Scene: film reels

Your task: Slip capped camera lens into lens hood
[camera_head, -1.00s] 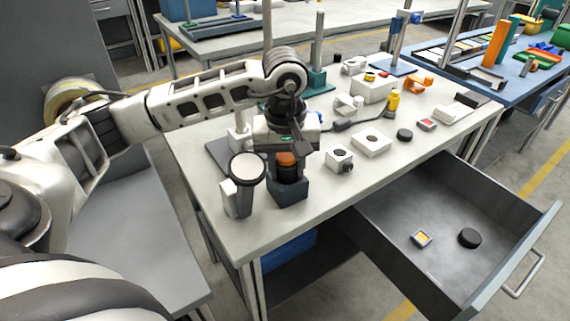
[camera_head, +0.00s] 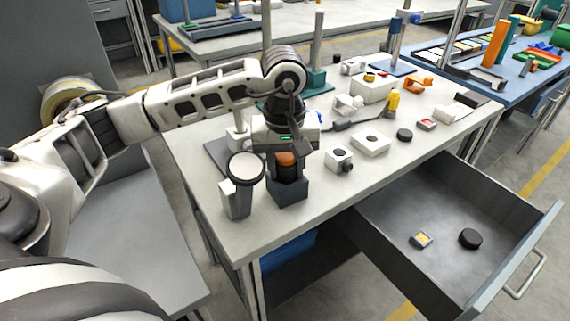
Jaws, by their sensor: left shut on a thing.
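My left gripper (camera_head: 285,149) comes down from above near the table's front edge, pointing down. It is shut on a dark piece with an orange-brown band (camera_head: 287,160), which I take for the capped lens. Its lower end is hidden by the dark blue-grey square holder (camera_head: 288,189) below it, which I take for the lens hood. The piece seems to sit at or in the holder's top opening; how deep I cannot tell. My right gripper is not in view.
A grey stand with a round, pale-topped black head (camera_head: 246,168) is close to the left of the holder. A white box with a dark knob (camera_head: 339,159) stands to the right. An open drawer (camera_head: 440,212) juts out at the front right, holding two small items.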

